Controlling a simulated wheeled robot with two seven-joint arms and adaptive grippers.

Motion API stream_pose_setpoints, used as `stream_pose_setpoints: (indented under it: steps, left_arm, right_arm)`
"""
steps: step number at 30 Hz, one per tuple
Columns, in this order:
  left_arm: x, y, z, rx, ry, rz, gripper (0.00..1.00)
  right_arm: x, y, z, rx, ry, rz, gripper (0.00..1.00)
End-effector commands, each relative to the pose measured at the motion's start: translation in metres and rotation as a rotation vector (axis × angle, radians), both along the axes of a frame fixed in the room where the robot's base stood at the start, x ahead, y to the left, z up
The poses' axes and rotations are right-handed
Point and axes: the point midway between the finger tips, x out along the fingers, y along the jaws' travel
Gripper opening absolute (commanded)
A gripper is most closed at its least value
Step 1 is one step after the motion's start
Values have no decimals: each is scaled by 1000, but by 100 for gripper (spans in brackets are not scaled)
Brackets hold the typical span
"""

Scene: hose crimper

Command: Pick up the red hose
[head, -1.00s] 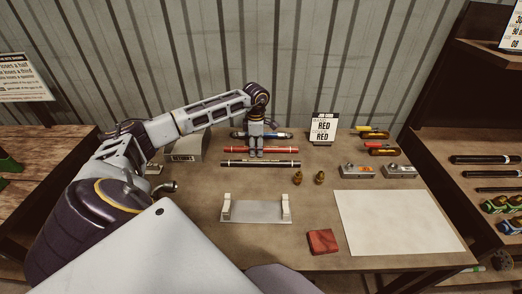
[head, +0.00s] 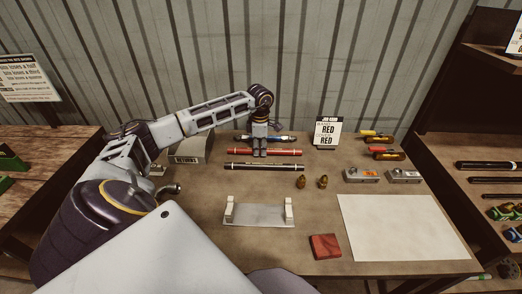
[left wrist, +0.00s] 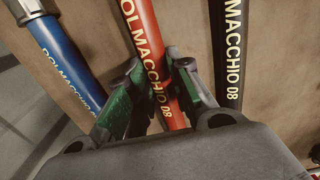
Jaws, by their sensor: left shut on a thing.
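The red hose (head: 286,152) lies across the back of the workbench, between a blue hose (head: 284,139) behind it and a black hose (head: 290,167) in front. My left gripper (head: 260,152) reaches down onto the red hose near its middle. In the left wrist view the red hose (left wrist: 143,40) runs between my green-padded fingers (left wrist: 155,95), which are shut on it. The blue hose (left wrist: 58,48) and black hose (left wrist: 231,50) lie on either side, apart from the fingers. I cannot tell whether the red hose touches the bench. My right gripper is not in view.
A white holder (head: 258,214) stands front centre, with two brass fittings (head: 312,182) behind it. A red block (head: 325,246) and white sheet (head: 403,228) lie front right. A job card (head: 327,131) stands at the back. Grey boxes (head: 361,174) and screwdrivers (head: 383,154) lie right.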

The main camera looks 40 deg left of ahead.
Motion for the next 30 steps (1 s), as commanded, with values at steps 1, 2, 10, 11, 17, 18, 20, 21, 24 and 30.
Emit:
stream_pose_setpoints:
  steps: [1,2,10,11,17,18,20,21,24,30]
  left_arm:
    - [1,0,5,1,-2,0,0]
    - [1,0,7,1,-2,0,0]
    - [1,1,42,0,-4,1,0]
    - [1,0,47,0,-4,0,0]
    - [1,0,75,0,-4,0,0]
    - [1,0,79,0,-3,0,0]
    - [1,0,85,0,-3,0,0]
    - [0,0,87,-1,-2,0,0]
    - [0,0,93,0,-1,0,0]
    - [0,0,96,0,-1,0,0]
  right_arm:
    - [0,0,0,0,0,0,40]
    - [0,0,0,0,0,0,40]
    - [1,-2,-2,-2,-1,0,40]
    - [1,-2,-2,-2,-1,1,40]
    - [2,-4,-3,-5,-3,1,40]
    - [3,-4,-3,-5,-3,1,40]
    - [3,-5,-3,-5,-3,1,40]
    - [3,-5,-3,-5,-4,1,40]
    - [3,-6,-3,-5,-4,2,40]
    - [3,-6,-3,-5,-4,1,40]
